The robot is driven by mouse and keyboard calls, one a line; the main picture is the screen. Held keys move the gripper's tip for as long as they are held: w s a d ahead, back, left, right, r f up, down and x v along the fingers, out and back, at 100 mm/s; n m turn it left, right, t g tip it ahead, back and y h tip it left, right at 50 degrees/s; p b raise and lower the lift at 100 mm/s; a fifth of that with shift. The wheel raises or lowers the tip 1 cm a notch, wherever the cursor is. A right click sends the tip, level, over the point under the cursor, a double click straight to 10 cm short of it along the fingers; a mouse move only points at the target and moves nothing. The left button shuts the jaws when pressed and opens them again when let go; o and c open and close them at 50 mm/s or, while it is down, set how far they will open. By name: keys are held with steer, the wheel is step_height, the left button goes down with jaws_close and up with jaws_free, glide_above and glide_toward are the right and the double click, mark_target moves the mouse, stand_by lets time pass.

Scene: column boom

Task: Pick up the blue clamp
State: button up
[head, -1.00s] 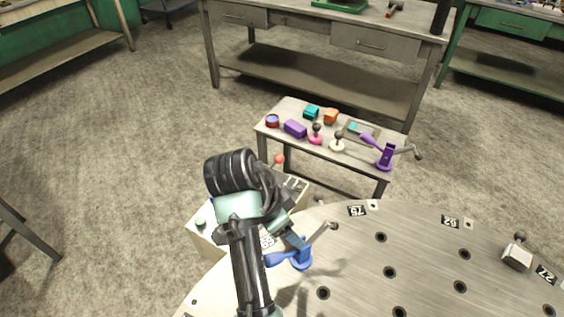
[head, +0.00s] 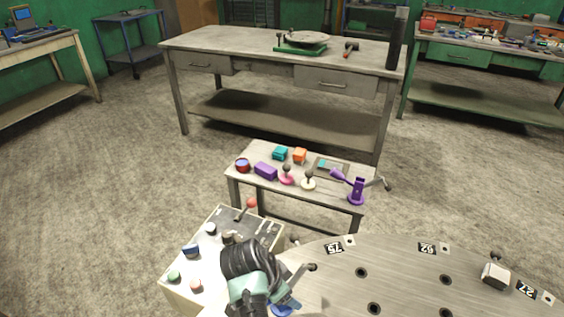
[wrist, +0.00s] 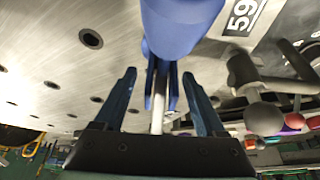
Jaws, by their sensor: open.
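The blue clamp (head: 282,310) stands on the round metal table at the bottom of the head view, mostly hidden behind my arm. In the wrist view the blue clamp (wrist: 180,25) is large and close at the top centre. A narrow blue and grey part of it runs down between my fingers. My gripper (wrist: 159,76) is open, with one finger on each side of that part and visible gaps to both. My arm hides the gripper in the head view.
The round table (head: 405,285) has holes and number tags, with a grey block (head: 496,276) at right. A control box (head: 205,255) with knobs and a red-balled lever stands at left. Behind is a small bench (head: 320,190) holding a purple clamp (head: 357,190) and several small objects.

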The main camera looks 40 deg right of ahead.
steer(key=shift+f, duration=0.15)
jaws_close()
steer(key=shift+d, duration=0.1)
stand_by(0.3)
step_height(320, 180, up, 10)
steer(key=shift+r+p, duration=0.1)
steer(key=shift+p, duration=0.35)
